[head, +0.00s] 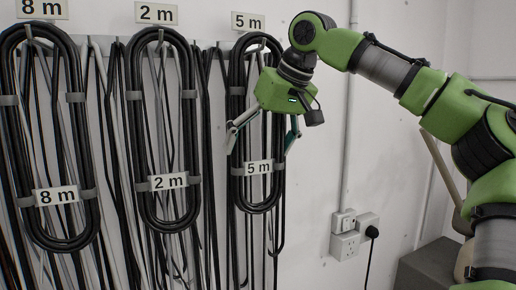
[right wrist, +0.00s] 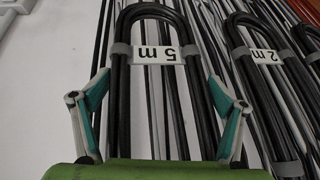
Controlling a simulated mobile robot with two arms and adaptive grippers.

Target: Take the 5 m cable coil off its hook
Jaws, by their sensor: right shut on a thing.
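The 5 m cable coil (head: 237,180) is a long black loop hanging upright on the wall at its hook (head: 262,42), below the upper 5 m sign (head: 248,22). Its white 5 m tag (head: 258,168) sits low on the loop. In the right wrist view the coil (right wrist: 122,45) shows upside down between the fingers. The gripper's body hides part of the coil's upper half. My left gripper is not in view.
The 2 m coil (head: 135,120) and the 8 m coil (head: 10,130) hang to the left. Loose black and grey cables (head: 208,170) hang close around the coils. Wall sockets (head: 345,243) with a plugged cable are at lower right. The wall right of the coil is otherwise mostly bare.

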